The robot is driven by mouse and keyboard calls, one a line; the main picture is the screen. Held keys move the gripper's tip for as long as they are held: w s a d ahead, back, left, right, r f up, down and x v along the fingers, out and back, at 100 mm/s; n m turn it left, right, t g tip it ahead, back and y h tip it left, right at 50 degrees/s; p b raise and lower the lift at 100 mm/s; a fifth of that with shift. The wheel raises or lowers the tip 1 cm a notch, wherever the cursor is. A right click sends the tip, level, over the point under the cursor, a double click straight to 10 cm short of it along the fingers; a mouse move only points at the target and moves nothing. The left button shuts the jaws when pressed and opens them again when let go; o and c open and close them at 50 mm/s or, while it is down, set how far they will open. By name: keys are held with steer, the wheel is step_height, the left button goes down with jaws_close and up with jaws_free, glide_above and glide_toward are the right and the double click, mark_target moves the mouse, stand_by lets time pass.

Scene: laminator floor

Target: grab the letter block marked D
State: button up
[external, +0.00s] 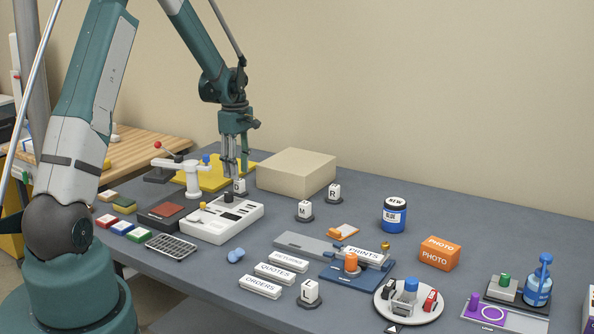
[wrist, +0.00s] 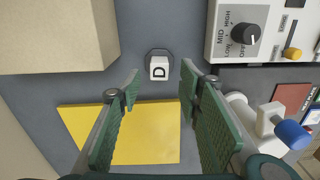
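The letter block marked D (wrist: 158,68) is a small white cube on a dark round base, standing on the grey table. In the wrist view it lies between and beyond my fingertips. Similar blocks marked M (external: 304,210), R (external: 334,191) and L (external: 310,291) stand elsewhere on the table.
A large beige box (external: 296,172) stands close beside the D block. A white control panel with a knob (external: 222,218) is on its other side. A yellow sheet (wrist: 140,135) and a white stand with a blue knob (external: 190,175) are also nearby.

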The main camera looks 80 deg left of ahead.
mark_target(239, 182)
steer(key=shift+f, duration=0.1)
steer(key=shift+w+f, duration=0.15)
steer(key=shift+f, duration=2.35)
jaws_close()
